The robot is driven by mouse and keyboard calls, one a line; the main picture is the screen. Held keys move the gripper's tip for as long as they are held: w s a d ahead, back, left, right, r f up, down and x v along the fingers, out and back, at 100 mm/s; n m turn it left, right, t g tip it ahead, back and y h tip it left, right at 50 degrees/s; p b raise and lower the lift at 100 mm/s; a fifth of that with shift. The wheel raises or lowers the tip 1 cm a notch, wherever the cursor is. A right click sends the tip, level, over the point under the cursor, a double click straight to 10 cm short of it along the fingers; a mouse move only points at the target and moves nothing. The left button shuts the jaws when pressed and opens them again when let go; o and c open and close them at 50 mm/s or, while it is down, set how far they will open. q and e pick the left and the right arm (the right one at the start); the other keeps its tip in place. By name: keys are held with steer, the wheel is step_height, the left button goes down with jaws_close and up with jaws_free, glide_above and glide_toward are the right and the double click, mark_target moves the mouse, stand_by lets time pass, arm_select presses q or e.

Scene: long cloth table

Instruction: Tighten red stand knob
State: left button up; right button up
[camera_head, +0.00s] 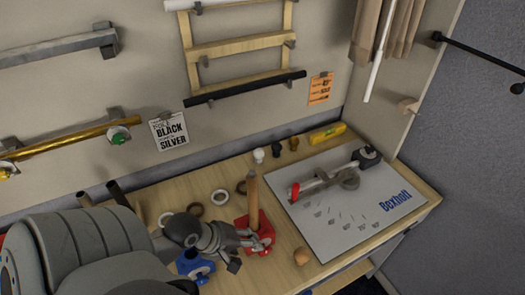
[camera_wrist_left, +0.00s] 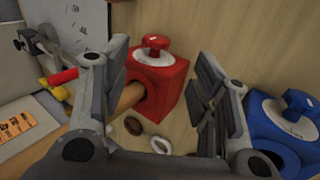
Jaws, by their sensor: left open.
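The red stand (camera_head: 266,228) is on the wooden table, with a wooden rod (camera_head: 253,198) standing up out of it. In the left wrist view the red stand (camera_wrist_left: 172,88) shows its red knob (camera_wrist_left: 155,44) on a white disc, and the rod (camera_wrist_left: 128,98) enters a round hole in its side. My left gripper (camera_head: 250,248) is at the near side of the stand. In the left wrist view its fingers (camera_wrist_left: 162,58) are spread on either side of the stand and knob, with nothing held. In the head view the gripper partly hides the stand. My right gripper is not in view.
A blue stand (camera_head: 195,267) with a blue knob (camera_wrist_left: 299,101) is close beside my left gripper. Rings (camera_head: 220,197) and small knobs lie behind. Bars hang on the wall.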

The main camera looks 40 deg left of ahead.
mark_target(263, 253)
arm_select(q)
steer(key=shift+n, duration=0.3)
steer(key=p+x, duration=0.1)
steer(key=x, duration=0.4)
steer(key=shift+w+d, duration=0.1)
steer(key=shift+w, duration=0.15)
steer(key=x, duration=0.4)
steer(key=shift+w+f, duration=0.1)
steer(key=shift+w, duration=0.05)
steer(key=shift+f+p, duration=0.15)
steer(key=shift+p, duration=0.15)
steer(key=shift+w+f, duration=0.15)
steer(key=shift+f, duration=0.05)
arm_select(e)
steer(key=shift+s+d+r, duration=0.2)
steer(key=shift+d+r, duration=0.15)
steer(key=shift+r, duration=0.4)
arm_select(q)
steer(key=shift+c, duration=0.5)
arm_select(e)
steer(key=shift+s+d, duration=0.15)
arm_select(q)
steer(key=c, duration=0.9)
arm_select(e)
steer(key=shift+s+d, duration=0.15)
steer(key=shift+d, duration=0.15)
